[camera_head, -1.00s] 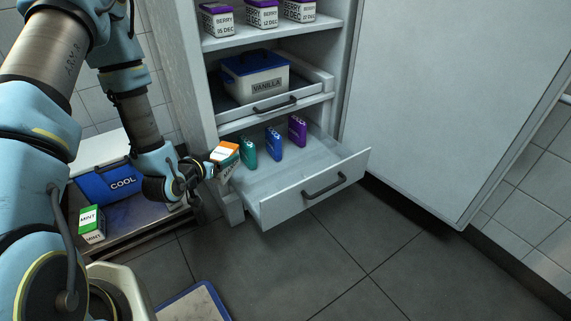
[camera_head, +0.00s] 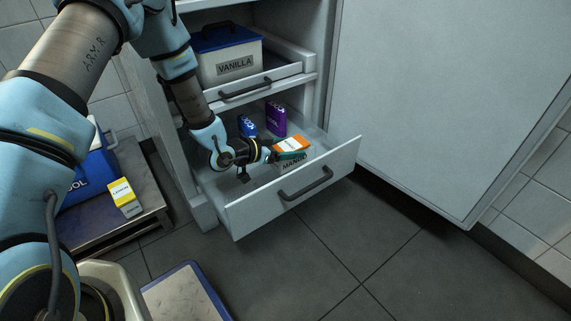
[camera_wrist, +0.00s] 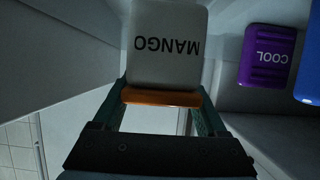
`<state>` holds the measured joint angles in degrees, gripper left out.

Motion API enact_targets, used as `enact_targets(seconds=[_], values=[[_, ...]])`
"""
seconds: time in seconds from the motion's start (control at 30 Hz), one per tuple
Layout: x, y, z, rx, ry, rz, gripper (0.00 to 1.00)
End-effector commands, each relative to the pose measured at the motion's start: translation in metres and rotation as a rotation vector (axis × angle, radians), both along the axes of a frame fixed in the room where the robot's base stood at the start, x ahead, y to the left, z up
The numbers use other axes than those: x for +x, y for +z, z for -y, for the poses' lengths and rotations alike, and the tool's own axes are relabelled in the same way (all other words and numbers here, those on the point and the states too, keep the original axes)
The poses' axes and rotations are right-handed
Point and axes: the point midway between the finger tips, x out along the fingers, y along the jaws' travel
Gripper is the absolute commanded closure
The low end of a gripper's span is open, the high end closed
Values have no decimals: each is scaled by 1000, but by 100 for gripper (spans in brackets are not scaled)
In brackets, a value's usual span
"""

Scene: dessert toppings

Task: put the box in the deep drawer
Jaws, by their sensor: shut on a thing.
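My gripper (camera_head: 284,154) is shut on a white box with an orange top (camera_head: 292,160) marked MANGO. In the wrist view the box (camera_wrist: 166,45) is between the green fingers, its orange end (camera_wrist: 160,97) towards the gripper. The deep drawer (camera_head: 335,170) is pulled out at the bottom of the white cabinet. The held box is over or inside the drawer, near its front right; I cannot tell whether it touches the floor. A blue pack (camera_head: 247,125) and a purple pack (camera_head: 276,119) stand at the drawer's back.
Above is a shallower drawer (camera_head: 284,73) with a blue-lidded VANILLA tub (camera_head: 233,62). At left, a low stand (camera_head: 152,212) holds a yellow-topped box (camera_head: 124,197) and a blue cool box (camera_head: 92,168).

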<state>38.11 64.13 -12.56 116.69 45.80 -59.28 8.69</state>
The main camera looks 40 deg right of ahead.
Motion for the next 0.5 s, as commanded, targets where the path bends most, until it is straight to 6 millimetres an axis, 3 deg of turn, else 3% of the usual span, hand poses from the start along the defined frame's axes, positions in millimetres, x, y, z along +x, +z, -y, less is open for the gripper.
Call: enact_targets(seconds=[0.03, 0.33, 0.5], values=[[0, -11, 0, -2, 0, 0, 100], [0, -45, 0, -1, 1, 0, 100], [1, -50, 0, -3, 1, 2, 100]])
